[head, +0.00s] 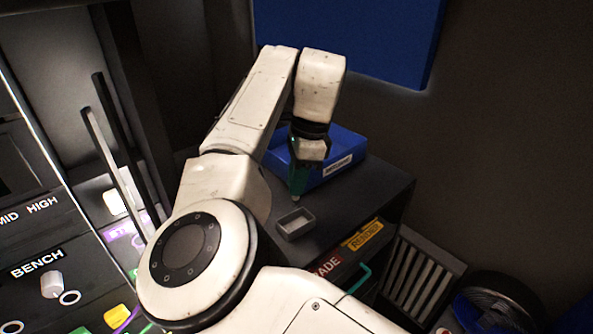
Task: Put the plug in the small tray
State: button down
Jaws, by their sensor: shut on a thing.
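The small tray (297,226) is a grey, shallow, open rectangular tray on the dark bench top, near its front edge. My gripper (297,188) has teal-green fingers and points down just behind and above the tray. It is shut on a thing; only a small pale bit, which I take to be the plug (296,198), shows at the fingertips. Most of the plug is hidden by the fingers, and its shape is too small to tell. I see no plug in the tray.
A blue bin (345,170) with a white label stands on the bench right behind my gripper. The bench top (365,195) is clear to the right. A control panel (40,240) with knobs and two upright bars is at left. A slatted grey thing (420,278) stands lower right.

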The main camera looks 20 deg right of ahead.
aim_at(297, 206)
jog(key=shift+f, duration=2.75)
jog(key=shift+p, duration=0.65)
jog(key=shift+f, duration=0.65)
dwell(1.0)
jog(key=c, duration=1)
grip_release()
jog(key=shift+c, duration=0.2)
notch_tip(297, 206, up, 11)
jog(key=d+b, duration=0.1)
jog(key=d, duration=0.1)
jog(key=shift+s+f, duration=0.2)
jog(key=shift+s, duration=0.05)
